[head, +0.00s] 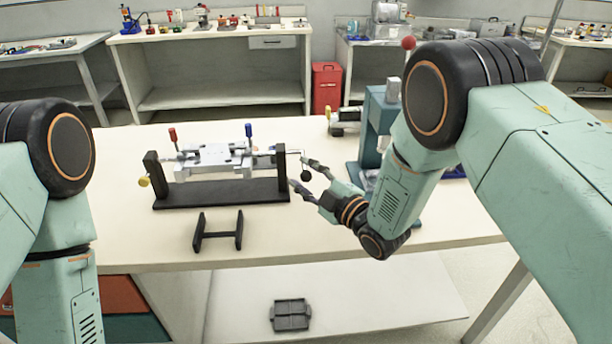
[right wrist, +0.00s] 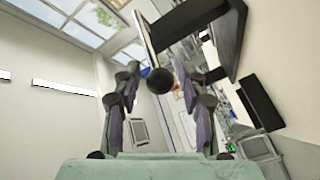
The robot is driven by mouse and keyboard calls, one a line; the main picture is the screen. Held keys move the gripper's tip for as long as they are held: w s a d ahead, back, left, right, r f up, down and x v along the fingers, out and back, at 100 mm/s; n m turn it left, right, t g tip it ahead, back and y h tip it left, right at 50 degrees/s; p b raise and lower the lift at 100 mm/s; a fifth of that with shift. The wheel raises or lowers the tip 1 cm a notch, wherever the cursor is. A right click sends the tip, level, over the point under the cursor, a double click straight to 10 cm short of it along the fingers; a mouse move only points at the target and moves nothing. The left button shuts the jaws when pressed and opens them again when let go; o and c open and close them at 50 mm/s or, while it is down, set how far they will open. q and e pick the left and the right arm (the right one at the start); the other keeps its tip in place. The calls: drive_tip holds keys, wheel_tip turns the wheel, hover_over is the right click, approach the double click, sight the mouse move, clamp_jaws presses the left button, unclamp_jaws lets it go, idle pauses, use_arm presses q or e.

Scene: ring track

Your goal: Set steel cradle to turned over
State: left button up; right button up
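The steel cradle (head: 213,157) is a pale metal plate hung between two black uprights on a black base (head: 222,194). It looks about level, with a red-handled clamp (head: 173,138) and a blue-handled clamp (head: 248,133) standing up from it. A black ball knob (head: 306,175) is on the crank at its right end. My right gripper (head: 299,172) is open, with its fingers around the knob. In the right wrist view the knob (right wrist: 160,80) shows between the spread fingers, with gaps on both sides. My left arm shows at the left; its gripper is out of frame.
A small black H-shaped stand (head: 218,230) lies in front of the base. A teal press (head: 378,130) with a red ball lever stands behind my right arm. A yellow knob (head: 144,181) sticks out at the base's left. The front left tabletop is clear.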

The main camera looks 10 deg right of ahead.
drive_tip(key=shift+w+f, duration=0.1)
drive_tip(key=shift+w, duration=0.05)
drive_tip(key=c, duration=0.3)
drive_tip(key=shift+c, duration=1.4)
clamp_jaws()
drive_tip(key=shift+s, duration=0.2)
